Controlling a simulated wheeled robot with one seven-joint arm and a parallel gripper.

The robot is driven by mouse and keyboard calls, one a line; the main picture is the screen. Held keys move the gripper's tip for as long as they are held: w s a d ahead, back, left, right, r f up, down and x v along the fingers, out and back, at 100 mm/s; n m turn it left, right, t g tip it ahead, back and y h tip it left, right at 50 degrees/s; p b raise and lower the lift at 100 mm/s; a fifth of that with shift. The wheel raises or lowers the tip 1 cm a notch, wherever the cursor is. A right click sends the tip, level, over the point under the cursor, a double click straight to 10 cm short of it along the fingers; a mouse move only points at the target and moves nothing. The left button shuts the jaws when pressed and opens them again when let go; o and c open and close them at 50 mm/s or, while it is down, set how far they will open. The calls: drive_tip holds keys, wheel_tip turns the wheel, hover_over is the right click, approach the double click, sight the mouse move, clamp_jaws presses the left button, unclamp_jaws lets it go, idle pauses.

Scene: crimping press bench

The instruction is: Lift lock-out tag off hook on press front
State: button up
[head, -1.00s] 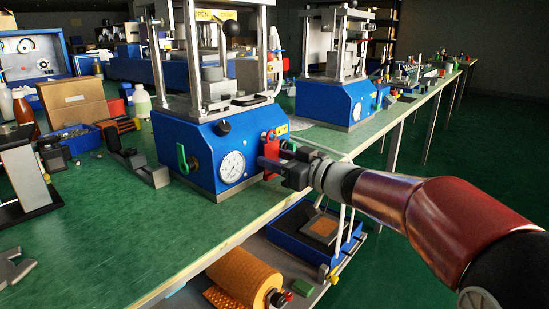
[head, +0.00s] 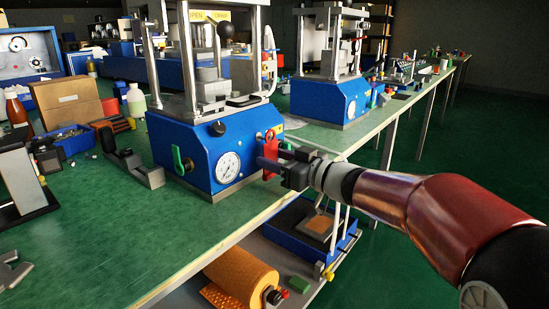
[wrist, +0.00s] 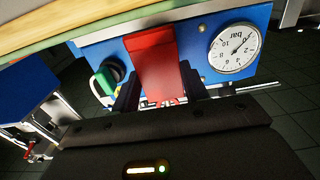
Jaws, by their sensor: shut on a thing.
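The red lock-out tag (head: 270,150) is at the right part of the blue press front in the head view. In the wrist view the tag (wrist: 152,62) is a flat red plate between the two dark fingers. My gripper (head: 268,163) reaches in from the right and is shut on the tag; it also shows in the wrist view (wrist: 160,88). The press (head: 205,145) stands at the bench edge. The hook is hidden or too small to make out, so I cannot tell whether the tag still hangs on it.
A second blue press (head: 335,100) stands behind. Below the bench edge are an orange roll (head: 240,279) and a blue tray (head: 300,240).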

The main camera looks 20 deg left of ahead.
drive_tip(key=shift+r, duration=0.15)
drive_tip(key=shift+r+p+v, duration=0.2)
drive_tip(key=shift+p+v, duration=0.2)
drive_tip(key=shift+v, duration=0.8)
drive_tip(key=shift+r+p+v, duration=0.2)
drive_tip(key=shift+p+v, duration=0.15)
drive_tip(key=shift+v, duration=0.9)
